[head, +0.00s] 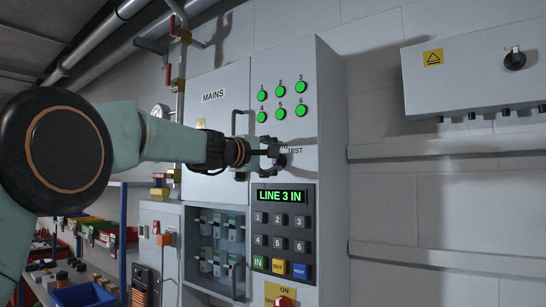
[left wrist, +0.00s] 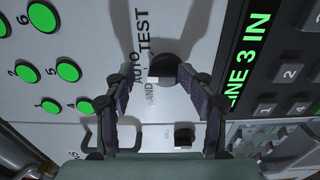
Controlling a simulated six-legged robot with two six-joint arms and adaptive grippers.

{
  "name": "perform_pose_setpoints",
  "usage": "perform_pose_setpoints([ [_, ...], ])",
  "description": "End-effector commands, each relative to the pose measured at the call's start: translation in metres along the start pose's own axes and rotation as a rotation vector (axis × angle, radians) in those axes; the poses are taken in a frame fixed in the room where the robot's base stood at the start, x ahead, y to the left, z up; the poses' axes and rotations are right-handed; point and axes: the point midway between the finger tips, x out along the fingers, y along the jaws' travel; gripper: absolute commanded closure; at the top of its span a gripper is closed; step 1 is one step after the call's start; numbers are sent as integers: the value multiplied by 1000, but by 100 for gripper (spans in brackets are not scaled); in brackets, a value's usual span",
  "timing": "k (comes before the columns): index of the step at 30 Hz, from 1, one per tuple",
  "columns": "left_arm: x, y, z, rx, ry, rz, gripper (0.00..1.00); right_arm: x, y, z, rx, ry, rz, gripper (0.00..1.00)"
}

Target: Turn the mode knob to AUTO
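The mode knob (left wrist: 165,69) is black and round, on the grey panel beside the printed words HAND, AUTO and TEST. A white mark shows at its edge; I cannot tell for sure which word it points to. In the head view the knob (head: 281,161) is partly hidden behind my left gripper (head: 271,150). My left gripper in the left wrist view (left wrist: 161,81) is open, with a finger on either side of the knob and nothing between them gripped. I cannot tell whether the fingertips reach around the knob or stop short of it. My right gripper is not in view.
Green lamps (head: 281,103) sit above the knob. The LINE 3 IN display (head: 281,196) and keypad (head: 282,232) are below. The MAINS door (head: 217,115) is left of the knob panel. In the left wrist view a smaller black fitting (left wrist: 185,136) lies nearer the gripper's base.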

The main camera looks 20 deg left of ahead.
Motion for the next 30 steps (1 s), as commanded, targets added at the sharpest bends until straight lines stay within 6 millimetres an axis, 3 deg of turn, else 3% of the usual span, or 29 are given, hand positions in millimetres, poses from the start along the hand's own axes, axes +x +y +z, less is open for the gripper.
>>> perform_pose_setpoints([
  [11,-10,-1,-1,-2,0,-2,47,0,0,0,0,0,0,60],
  [30,-98,0,0,-3,-1,-1,47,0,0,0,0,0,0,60],
])
